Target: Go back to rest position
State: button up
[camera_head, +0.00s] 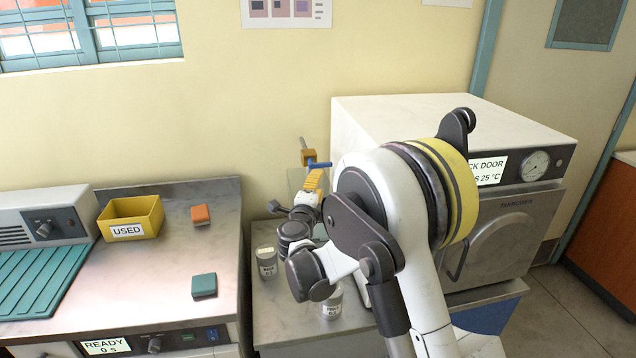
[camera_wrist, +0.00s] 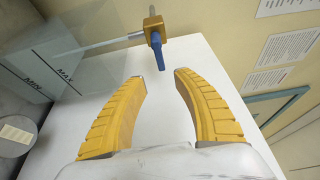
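My gripper (camera_wrist: 160,77) is open in the wrist view, with two curved yellow fingers apart and nothing between them. A brass valve (camera_wrist: 153,25) with a blue lever (camera_wrist: 158,52) lies just beyond the fingertips, apart from them. In the head view, my gripper (camera_head: 313,184) is small and partly hidden by my folded arm, below the brass valve (camera_head: 309,157). The white incubator (camera_head: 440,115) stands at the right behind my arm. Its grey front door (camera_head: 515,235) looks shut, and my arm covers part of it.
Two labelled jars (camera_head: 266,262) (camera_head: 331,303) stand on the metal bench below my wrist. A yellow USED bin (camera_head: 131,218), an orange block (camera_head: 200,214) and a teal block (camera_head: 204,285) sit on the left counter. A clear MIN/MAX tank (camera_wrist: 75,65) is near my gripper.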

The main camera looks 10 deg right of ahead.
notch_tip(320, 180, up, 11)
jog(key=s+a+n+t+y, duration=0.2)
jog(key=s+a+n+y, duration=0.15)
jog(key=n, duration=0.25)
jog(key=s+a+r+n+g+y, duration=0.25)
jog(key=s+r+n+y, duration=0.25)
jog(key=s+n+y, duration=0.3)
jog(key=s+d+f+n+g+h, duration=0.1)
jog(key=s+d+f+n+g, duration=0.2)
jog(key=s, duration=0.7)
jog(key=s+d+f+n+g+h, duration=0.2)
jog(key=s+d+f+g, duration=0.1)
jog(key=s+f, duration=0.5)
jog(key=s+d+f+n+g+h, duration=0.1)
jog(key=s+d+f+n+g, duration=0.2)
jog(key=s, duration=1)
notch_tip(320, 180, down, 3)
jog(key=shift+s+d+f+n, duration=0.1)
jog(key=shift+s+d+n, duration=0.1)
jog(key=shift+s+n, duration=0.1)
